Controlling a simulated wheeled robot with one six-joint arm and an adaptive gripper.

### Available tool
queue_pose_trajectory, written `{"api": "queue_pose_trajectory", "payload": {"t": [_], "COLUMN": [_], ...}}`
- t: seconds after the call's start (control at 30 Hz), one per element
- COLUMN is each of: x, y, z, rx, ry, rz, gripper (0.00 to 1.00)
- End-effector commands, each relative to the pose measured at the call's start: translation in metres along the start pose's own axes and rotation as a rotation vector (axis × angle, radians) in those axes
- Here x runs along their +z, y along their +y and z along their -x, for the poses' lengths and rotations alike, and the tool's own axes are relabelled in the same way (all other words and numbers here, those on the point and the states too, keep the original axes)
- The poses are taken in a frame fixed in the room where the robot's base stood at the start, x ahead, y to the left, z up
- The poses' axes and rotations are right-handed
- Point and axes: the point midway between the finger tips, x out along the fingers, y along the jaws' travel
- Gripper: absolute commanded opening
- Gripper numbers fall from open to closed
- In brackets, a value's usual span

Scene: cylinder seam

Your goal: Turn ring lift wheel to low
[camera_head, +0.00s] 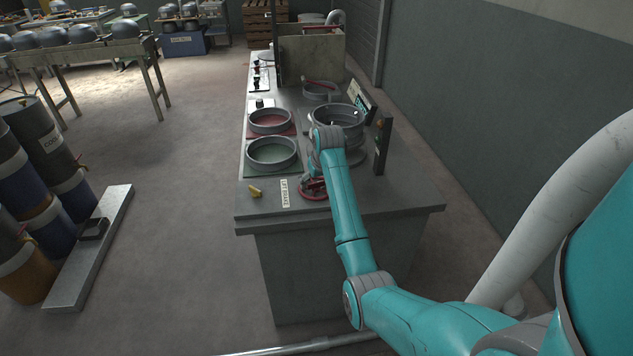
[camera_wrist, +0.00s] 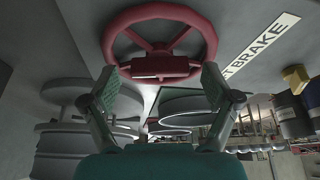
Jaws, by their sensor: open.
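A red handwheel (camera_head: 307,194) lies flat on the near part of the grey bench top, beside a white label (camera_head: 285,193) that appears to read "LIFT BRAKE". In the wrist view the wheel (camera_wrist: 160,66) shows its rim, spokes and a central bar. My gripper (camera_wrist: 160,88) is open and empty, its two fingers apart, one on each side of the bar in that picture. I cannot tell whether they touch the wheel. In the head view my arm hides part of the wheel and most of the gripper. No low mark is readable.
A stack of grey rings (camera_head: 340,120) and a dark post (camera_head: 383,146) stand close to my arm. The bench's front left corner is clear.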

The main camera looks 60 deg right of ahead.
Motion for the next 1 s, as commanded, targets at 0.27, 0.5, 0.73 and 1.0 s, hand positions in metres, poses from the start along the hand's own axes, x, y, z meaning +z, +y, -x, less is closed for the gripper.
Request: {"api": "queue_pose_trajectory", "payload": {"t": [0.27, 0.5, 0.73, 1.0], "x": [0.0001, 0.0001, 0.0002, 0.0002], "y": [-0.0002, -0.0001, 0.0002, 0.0007], "z": [-0.0005, -0.0005, -0.0006, -0.0010], "rx": [0.000, 0.000, -0.006, -0.052], "ry": [0.000, 0.000, 0.000, -0.001], "rz": [0.000, 0.000, 0.013, 0.121], "gripper": [0.78, 0.28, 0.28, 0.28]}}
